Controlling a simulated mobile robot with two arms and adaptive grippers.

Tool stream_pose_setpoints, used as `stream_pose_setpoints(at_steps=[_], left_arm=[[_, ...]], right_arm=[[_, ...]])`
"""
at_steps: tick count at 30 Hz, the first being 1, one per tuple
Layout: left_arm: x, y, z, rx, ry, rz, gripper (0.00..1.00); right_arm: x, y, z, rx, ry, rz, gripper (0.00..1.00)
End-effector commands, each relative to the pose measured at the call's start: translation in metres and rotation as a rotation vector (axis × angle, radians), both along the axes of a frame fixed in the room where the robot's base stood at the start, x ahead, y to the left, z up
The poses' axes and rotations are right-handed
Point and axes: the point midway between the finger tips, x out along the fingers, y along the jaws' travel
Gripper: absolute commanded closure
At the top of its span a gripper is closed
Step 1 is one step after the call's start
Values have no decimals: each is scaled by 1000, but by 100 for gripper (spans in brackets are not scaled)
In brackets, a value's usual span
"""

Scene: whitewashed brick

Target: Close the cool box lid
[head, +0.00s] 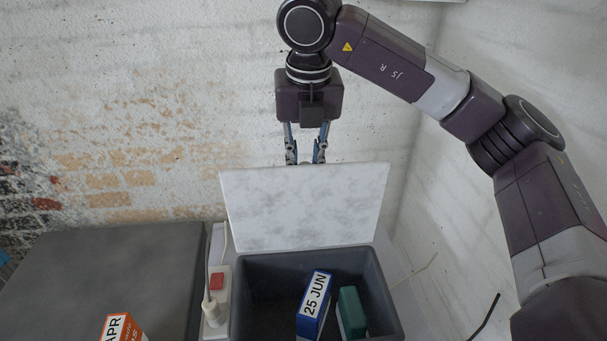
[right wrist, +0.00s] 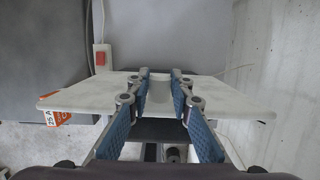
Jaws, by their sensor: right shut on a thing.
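The cool box (head: 386,290) is a dark grey open bin at the bottom of the head view. Its white marbled lid (head: 310,205) stands raised at the back of the box, tilted up. My right gripper (head: 306,158) is at the middle of the lid's upper edge, shut on the lid, with its fingertips partly hidden behind it. In the right wrist view the lid (right wrist: 80,97) spans both sides of the gripper (right wrist: 160,80). My left gripper is in neither view.
A blue carton marked 25 JUN (head: 314,303) and a green carton (head: 351,314) are inside the box. A power strip (head: 216,300) with a plug and cable stands left of it. An orange carton (head: 122,327) is on a grey surface (head: 110,275) further left. Brick walls stand behind and right.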

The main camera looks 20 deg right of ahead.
Motion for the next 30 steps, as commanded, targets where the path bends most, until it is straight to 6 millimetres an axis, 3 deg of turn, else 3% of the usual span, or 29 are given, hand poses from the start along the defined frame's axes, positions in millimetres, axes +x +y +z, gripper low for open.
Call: stream_pose_setpoints(at_steps=[1,3,12,21,30], left_arm=[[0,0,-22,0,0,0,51],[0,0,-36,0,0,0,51],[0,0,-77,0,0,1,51],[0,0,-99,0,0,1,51],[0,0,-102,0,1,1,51]], right_arm=[[-6,2,-8,-10,-40,5,100],[-16,5,-7,-23,-84,5,100],[-51,15,-5,-72,-252,2,100],[-73,22,-7,-102,-355,-1,100],[-78,23,-6,-111,-380,-3,100]])
